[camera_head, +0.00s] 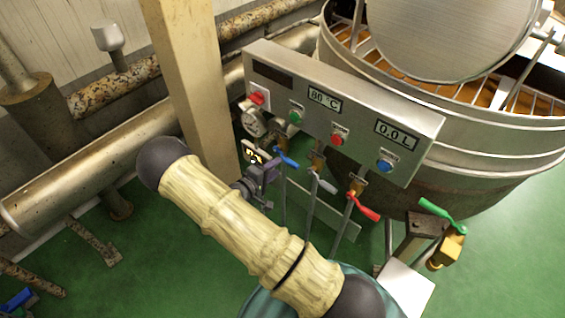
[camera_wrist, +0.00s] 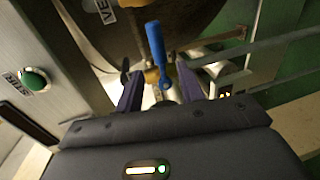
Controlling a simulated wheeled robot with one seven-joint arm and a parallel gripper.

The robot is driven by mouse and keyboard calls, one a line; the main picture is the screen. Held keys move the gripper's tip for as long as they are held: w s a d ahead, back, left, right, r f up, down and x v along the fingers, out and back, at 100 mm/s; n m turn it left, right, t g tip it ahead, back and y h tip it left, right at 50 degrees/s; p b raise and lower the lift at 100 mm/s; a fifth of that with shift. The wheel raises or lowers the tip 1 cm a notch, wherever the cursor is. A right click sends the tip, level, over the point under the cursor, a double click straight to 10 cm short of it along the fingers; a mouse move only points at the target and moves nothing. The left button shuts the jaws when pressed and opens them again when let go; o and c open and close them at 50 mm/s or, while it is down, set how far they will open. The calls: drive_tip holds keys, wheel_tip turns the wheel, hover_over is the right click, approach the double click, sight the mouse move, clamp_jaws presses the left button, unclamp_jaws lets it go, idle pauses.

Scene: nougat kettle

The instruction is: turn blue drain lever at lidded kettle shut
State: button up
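The steel kettle (camera_head: 480,125) with a round lid (camera_head: 440,35) stands at the top right of the head view. The blue lever (camera_head: 286,158) is below the panel's left half. In the wrist view the blue lever (camera_wrist: 156,50) points up the picture, with its lower end at a brass valve (camera_wrist: 153,76). My gripper (camera_head: 265,168) is right beside it in the head view. In the wrist view my gripper's (camera_wrist: 160,88) two dark fingers are apart, one on each side of the lever's lower end. I cannot tell whether either finger touches it.
A control panel (camera_head: 350,98) with buttons and displays hangs above the levers. A grey lever (camera_head: 322,183), a red lever (camera_head: 365,207) and a green lever (camera_head: 438,210) stand to the right. A beige post (camera_head: 190,80) and pipes are at left. Green floor lies below.

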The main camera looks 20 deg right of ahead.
drive_tip(key=v, duration=1)
drive_tip(key=shift+a, duration=0.25)
drive_tip(key=shift+s+r, duration=0.1)
